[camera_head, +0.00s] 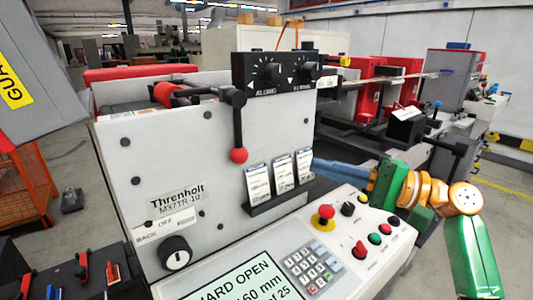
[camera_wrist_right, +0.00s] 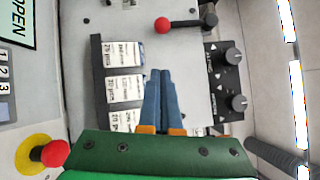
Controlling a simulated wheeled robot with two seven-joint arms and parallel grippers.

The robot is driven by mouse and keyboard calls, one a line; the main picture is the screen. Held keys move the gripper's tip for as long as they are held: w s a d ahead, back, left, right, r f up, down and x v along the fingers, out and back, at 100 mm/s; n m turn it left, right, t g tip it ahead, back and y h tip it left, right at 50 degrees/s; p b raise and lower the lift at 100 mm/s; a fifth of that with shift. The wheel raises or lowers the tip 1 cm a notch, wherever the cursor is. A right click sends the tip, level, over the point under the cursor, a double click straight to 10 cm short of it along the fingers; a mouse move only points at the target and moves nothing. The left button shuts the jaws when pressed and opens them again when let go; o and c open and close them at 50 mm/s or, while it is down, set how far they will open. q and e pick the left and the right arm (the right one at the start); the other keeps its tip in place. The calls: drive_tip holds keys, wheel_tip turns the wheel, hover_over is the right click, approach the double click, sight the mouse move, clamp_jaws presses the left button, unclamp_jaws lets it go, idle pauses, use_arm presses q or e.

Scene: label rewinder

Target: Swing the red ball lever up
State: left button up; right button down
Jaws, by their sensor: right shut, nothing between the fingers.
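The lever hangs straight down from its pivot on the machine's grey front panel. Its red ball (camera_head: 238,155) is at the lower end of the black arm (camera_head: 237,120). In the right wrist view the red ball (camera_wrist_right: 162,24) lies beyond my fingertips, with the black arm running right to the pivot. My right gripper (camera_head: 316,165) has its blue fingers shut and empty, to the right of the ball and beside the label cards. In the right wrist view the two fingers (camera_wrist_right: 160,72) lie together, apart from the ball. My left gripper is not in view.
A rack of label cards (camera_head: 282,182) sits between the ball and my right gripper. A black knob box (camera_head: 275,72) is above. Below are a red emergency button (camera_head: 326,211), a keypad (camera_head: 310,268) and a screen (camera_head: 240,277). An open grey guard (camera_head: 45,60) is upper left.

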drive_tip(key=a+r+p, duration=0.1)
drive_tip(key=a+p, duration=0.3)
drive_tip(key=a, duration=0.6)
drive_tip(key=shift+w+r, duration=0.3)
drive_tip(key=shift+w, duration=0.1)
drive_tip(key=shift+a, duration=0.1)
drive_tip(key=shift+a, duration=0.1)
